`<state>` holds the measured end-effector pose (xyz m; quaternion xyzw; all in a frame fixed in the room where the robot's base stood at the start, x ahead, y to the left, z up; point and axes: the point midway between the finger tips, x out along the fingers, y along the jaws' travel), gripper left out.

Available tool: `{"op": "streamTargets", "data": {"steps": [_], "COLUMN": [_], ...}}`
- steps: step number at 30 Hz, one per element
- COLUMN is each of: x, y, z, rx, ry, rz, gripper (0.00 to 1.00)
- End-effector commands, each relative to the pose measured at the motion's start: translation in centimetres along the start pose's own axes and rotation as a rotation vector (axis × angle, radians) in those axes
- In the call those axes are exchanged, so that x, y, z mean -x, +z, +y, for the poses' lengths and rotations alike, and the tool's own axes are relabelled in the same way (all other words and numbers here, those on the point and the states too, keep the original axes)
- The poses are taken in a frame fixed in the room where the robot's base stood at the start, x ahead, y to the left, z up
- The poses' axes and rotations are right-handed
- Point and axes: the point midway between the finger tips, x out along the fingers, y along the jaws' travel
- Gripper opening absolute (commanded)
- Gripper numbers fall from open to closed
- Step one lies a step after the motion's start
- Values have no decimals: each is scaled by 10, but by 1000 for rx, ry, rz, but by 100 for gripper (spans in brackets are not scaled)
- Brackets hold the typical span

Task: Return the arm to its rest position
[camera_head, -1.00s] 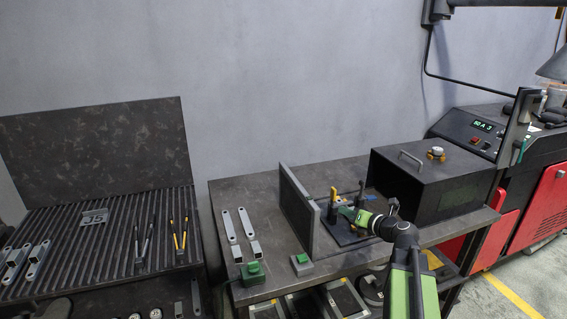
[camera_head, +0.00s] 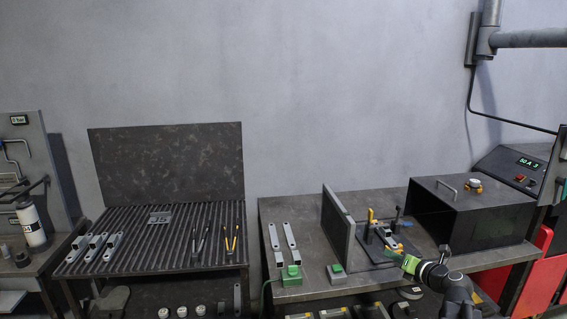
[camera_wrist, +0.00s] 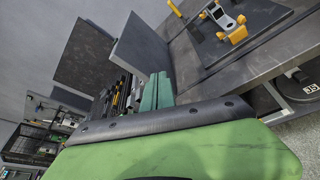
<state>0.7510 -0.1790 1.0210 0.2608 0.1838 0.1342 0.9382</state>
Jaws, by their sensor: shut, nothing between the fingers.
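My arm, green and black, shows at the lower right of the head view, in front of the workbench (camera_head: 312,282). My gripper (camera_head: 406,262) points left near the bench's front edge, apart from the black fixture plate (camera_head: 372,254). In the wrist view its green fingers (camera_wrist: 157,92) are together with nothing between them. A grey bracket (camera_head: 385,236) sits in the fixture among yellow clamps, and it also shows at the top of the wrist view (camera_wrist: 221,15).
An upright dark panel (camera_head: 337,226) and a black box (camera_head: 470,218) flank the fixture. Green button boxes (camera_head: 291,275) stand at the bench front. A slatted table (camera_head: 180,225) with brackets and pliers is to the left.

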Motion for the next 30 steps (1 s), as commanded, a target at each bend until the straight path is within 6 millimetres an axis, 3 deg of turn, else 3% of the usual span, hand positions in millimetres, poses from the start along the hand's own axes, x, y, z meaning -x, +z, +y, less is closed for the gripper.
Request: {"op": "streamTargets", "data": {"steps": [10,17,20,24,27,30], "x": [-44,-70,-74,-64,-44,-16], "y": [-33,-95,-137,-207,-246,-270], "z": [75,134,159,180,176,156], "rx": [49,261,508,1059,1489,1905], "ry": [91,142,188,330,494,727], "rz": [79,246,363,579,731,881], "gripper": [0,0,0,0,0,0]}}
